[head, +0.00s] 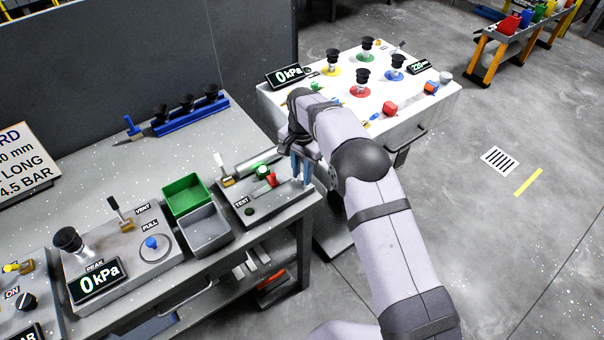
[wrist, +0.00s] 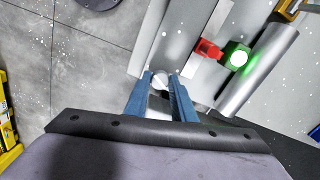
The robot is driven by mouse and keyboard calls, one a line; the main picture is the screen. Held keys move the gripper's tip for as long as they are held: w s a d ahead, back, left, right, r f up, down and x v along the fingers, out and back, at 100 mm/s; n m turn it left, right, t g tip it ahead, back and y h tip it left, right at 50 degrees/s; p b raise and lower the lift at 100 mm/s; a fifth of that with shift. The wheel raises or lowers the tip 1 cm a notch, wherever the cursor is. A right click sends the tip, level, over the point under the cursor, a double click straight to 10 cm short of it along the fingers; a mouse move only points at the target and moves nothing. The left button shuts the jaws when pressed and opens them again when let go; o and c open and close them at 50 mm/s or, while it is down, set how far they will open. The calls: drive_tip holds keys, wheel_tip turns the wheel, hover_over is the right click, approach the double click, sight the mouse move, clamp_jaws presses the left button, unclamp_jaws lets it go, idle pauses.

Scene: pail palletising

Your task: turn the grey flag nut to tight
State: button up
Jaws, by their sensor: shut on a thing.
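My gripper (head: 301,178) reaches down at the right end of the grey test fixture (head: 249,214) on the workbench. In the wrist view its two blue fingers (wrist: 162,77) are shut on a small pale grey rounded piece, the grey flag nut (wrist: 160,83). The fingers hide part of the nut, and its flag and turn angle cannot be made out. In the head view the arm and fingers hide the nut. On the fixture are a red lever (head: 271,180), a lit green lamp (head: 262,170) and a silver cylinder (wrist: 258,72).
A green bin (head: 186,194) and a grey bin (head: 206,230) stand left of the fixture. A white table (head: 405,118) with suction cups and a 0 kPa display (head: 284,76) stands behind my arm. The bench's front edge is close to my gripper.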

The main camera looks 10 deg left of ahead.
sight(302, 176)
drive_tip(key=n, duration=0.4)
drive_tip(key=shift+n, duration=0.3)
drive_tip(key=shift+r, duration=0.1)
idle(0.4)
drive_tip(key=o, duration=1)
drive_tip(key=shift+b, duration=0.3)
drive_tip(key=shift+r+b, duration=1.05)
drive_tip(key=shift+r, duration=2.55)
drive_tip(key=shift+d, duration=0.1)
